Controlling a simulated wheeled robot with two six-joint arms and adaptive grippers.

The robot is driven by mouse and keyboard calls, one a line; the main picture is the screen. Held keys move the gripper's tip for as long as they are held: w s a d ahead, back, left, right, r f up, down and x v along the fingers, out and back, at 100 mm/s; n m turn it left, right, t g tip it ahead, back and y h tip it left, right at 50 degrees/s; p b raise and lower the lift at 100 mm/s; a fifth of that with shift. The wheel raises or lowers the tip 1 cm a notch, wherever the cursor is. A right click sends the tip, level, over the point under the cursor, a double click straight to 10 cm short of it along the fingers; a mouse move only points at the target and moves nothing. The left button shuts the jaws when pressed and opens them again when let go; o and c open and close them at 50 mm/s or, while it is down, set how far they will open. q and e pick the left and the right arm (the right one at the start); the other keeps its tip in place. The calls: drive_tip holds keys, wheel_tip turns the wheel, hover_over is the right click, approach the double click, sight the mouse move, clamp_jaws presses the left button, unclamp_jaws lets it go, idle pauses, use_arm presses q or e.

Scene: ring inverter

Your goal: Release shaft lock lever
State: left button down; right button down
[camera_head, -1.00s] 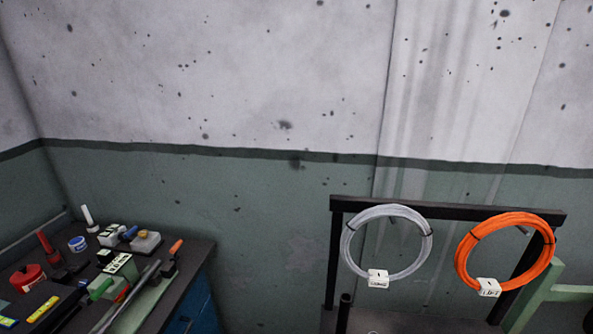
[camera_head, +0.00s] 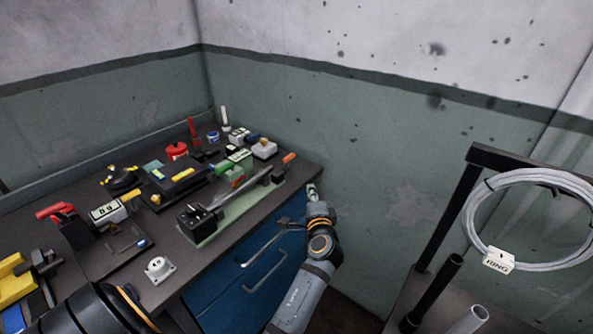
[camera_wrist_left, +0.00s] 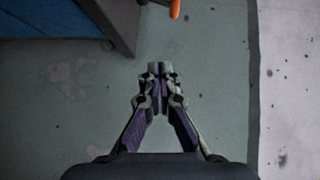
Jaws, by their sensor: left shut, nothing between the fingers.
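A green-based machine (camera_head: 232,212) with a long grey shaft (camera_head: 240,188) lies along the bench. An orange-tipped lever (camera_head: 289,158) stands at its far right end, and a green handle (camera_head: 222,168) is near its middle; I cannot tell for sure which is the shaft lock lever. The orange tip also shows at the top edge of the left wrist view (camera_wrist_left: 175,9). My left gripper (camera_head: 312,188) is just off the bench's right edge, apart from the orange-tipped lever. Its fingers (camera_wrist_left: 159,68) are shut and empty in the left wrist view. My right gripper is out of view.
The bench top (camera_head: 205,270) carries several tools and a white round fitting (camera_head: 159,269). Blue drawers (camera_head: 255,265) with handles are below. A grey cable ring (camera_head: 475,225) hangs on a black rack (camera_head: 463,205) at right. The wall (camera_head: 380,150) behind my gripper is clear.

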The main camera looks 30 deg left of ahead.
use_arm(q)
wheel_tip(320, 180, up, 2)
drive_tip(key=b, duration=0.1)
approach(293, 157)
drive_tip(key=w, duration=0.4)
drive_tip(key=a, duration=0.3)
drive_tip(key=shift+w+a+f+y, duration=0.2)
drive_tip(key=shift+w+a+y, duration=0.1)
drive_tip(key=shift+w, duration=0.05)
drive_tip(key=shift+w+a+r+p, duration=0.15)
drive_tip(key=shift+a+r+p, duration=0.15)
drive_tip(key=shift+a+r, duration=0.4)
